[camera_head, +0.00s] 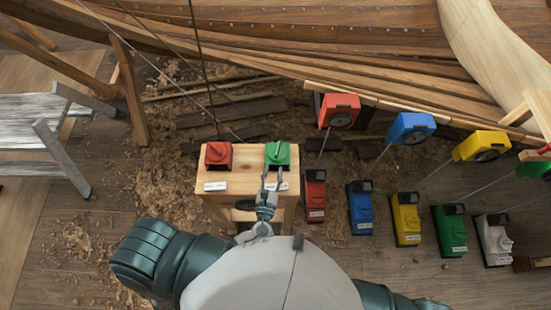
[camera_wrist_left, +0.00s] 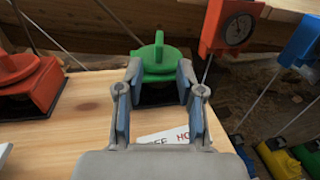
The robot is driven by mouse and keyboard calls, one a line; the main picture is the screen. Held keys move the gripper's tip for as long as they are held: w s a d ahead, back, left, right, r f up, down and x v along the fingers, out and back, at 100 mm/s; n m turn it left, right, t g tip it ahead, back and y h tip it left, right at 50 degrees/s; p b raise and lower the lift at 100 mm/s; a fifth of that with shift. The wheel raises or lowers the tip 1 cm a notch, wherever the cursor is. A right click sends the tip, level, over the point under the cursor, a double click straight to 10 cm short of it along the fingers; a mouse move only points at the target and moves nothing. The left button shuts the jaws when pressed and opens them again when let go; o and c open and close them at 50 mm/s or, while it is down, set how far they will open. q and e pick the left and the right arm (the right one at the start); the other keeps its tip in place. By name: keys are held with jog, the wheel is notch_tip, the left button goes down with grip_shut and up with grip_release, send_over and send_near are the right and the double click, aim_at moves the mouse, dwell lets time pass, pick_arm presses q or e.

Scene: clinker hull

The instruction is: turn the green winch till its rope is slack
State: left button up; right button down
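The green winch (camera_head: 278,154) sits at the right of a small wooden bench (camera_head: 232,200), with a white label in front of it. In the left wrist view the green winch (camera_wrist_left: 160,62) has a round top with an upright fin-like handle. My left gripper (camera_head: 271,175) is just in front of it. In the wrist view my left gripper (camera_wrist_left: 157,75) is open, its fingers apart with the winch between and beyond the tips; I cannot tell whether they touch it. A straight thin rope (camera_head: 190,98) runs from near the winch up left to the hull. My right gripper is out of view.
A red winch (camera_head: 218,155) stands at the bench's left. Several coloured boxes, including a red one (camera_head: 315,195) and a blue one (camera_head: 361,207), stand right of the bench, with gauges (camera_head: 339,110) above. A grey step stand (camera_head: 40,122) is left; the hull (camera_head: 300,40) is behind.

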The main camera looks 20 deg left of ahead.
pick_arm(q)
jog(key=shift+s+d, duration=0.1)
jog(key=shift+s, duration=0.85)
jog(key=s, duration=0.4)
jog(key=p, duration=0.2)
send_near(279, 142)
jog(key=w, duration=0.5)
jog(key=w+a+f, duration=0.1)
jog(key=w, duration=0.1)
jog(key=shift+w, duration=0.35)
jog(key=shift+d, duration=0.1)
grip_shut()
